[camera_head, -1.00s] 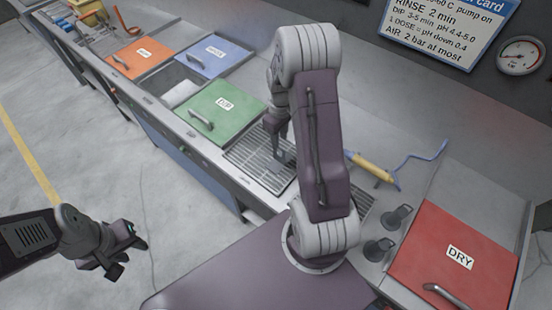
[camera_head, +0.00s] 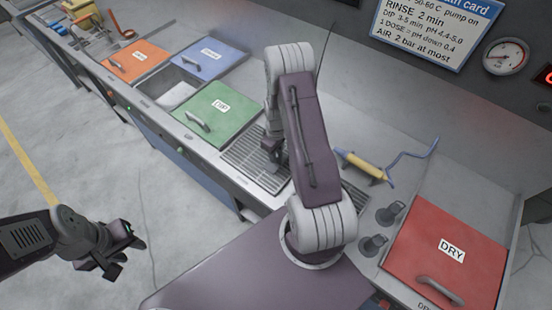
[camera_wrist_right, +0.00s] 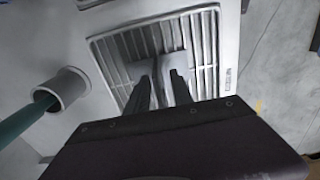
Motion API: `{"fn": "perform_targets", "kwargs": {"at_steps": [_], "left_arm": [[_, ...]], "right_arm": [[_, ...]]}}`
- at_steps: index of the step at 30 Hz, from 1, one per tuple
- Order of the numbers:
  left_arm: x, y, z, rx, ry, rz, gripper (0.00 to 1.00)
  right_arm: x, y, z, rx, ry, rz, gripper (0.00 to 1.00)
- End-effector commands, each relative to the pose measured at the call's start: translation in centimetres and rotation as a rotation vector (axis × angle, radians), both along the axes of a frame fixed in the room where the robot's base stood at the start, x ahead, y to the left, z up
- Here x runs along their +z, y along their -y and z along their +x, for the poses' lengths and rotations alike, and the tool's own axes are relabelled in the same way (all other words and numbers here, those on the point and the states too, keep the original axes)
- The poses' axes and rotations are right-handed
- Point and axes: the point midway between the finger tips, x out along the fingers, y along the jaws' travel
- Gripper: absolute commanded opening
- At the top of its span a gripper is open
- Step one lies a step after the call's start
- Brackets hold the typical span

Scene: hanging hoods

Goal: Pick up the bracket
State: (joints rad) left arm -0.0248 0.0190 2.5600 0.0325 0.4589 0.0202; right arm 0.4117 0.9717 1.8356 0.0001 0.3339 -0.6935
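The bracket (camera_wrist_right: 160,68) is a grey metal piece lying on the drain grate in the right wrist view. My right gripper (camera_wrist_right: 162,80) is down at it, with its two dark fingers apart and part of the bracket showing between them. I cannot tell whether the fingers touch it. In the head view my right gripper (camera_head: 274,152) is low over the grate, and the bracket is largely hidden by the gripper and arm. My left gripper (camera_head: 126,258) is empty, with its fingers apart, over the floor at the lower left.
The grate (camera_head: 245,165) lies between the green DIP lid (camera_head: 208,122) and the red DRY lid (camera_head: 440,235). A yellow tool with a blue hose (camera_head: 365,165) and dark round fittings (camera_head: 375,243) are right of my right arm. Orange (camera_head: 130,65) and blue (camera_head: 207,62) lids lie farther left.

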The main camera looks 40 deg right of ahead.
Motion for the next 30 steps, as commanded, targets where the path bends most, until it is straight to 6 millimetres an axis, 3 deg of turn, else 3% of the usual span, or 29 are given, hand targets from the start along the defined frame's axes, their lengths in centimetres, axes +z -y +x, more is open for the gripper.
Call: {"fn": "perform_targets", "kwargs": {"at_steps": [1,3,30], "left_arm": [[-0.01,0.0,0.0,0.0,0.0,0.0,0.36],[-0.01,0.0,0.0,0.0,0.0,0.0,0.36],[0.0,0.0,0.0,0.0,0.0,0.0,0.36]], "right_arm": [[0.01,-0.01,0.0,0.0,0.0,0.0,0.11],[0.01,-0.01,0.0,0.0,0.0,0.0,0.0],[0.06,0.0,0.02,0.0,0.0,0.0,0.0]]}}
